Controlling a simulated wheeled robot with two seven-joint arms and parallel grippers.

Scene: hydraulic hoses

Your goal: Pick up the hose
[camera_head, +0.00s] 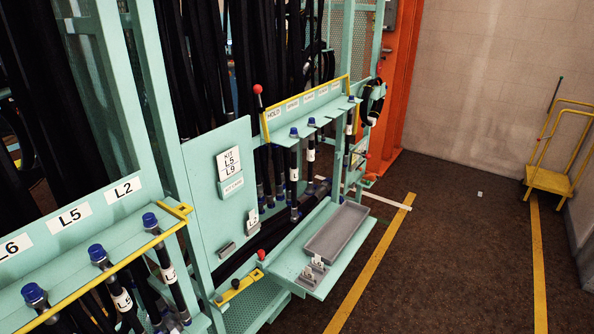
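Several black hoses with blue end caps hang in a teal rack. At the lower left, three hoses stand in the near shelf: one under the L2 label (169,265), a middle one (115,285) and one at the far left with its blue cap (34,295). Further back, more hoses hang from the middle shelf, including a black hose with a white band (293,175) and another beside it (311,148). Which hose the task means cannot be told. Neither of my grippers shows in the head view.
A grey tray (336,231) lies on a teal ledge, with small labelled blocks (313,270) in front of it. A yellow bar (105,270) fronts the near shelf. The dark floor (450,260) is mostly clear.

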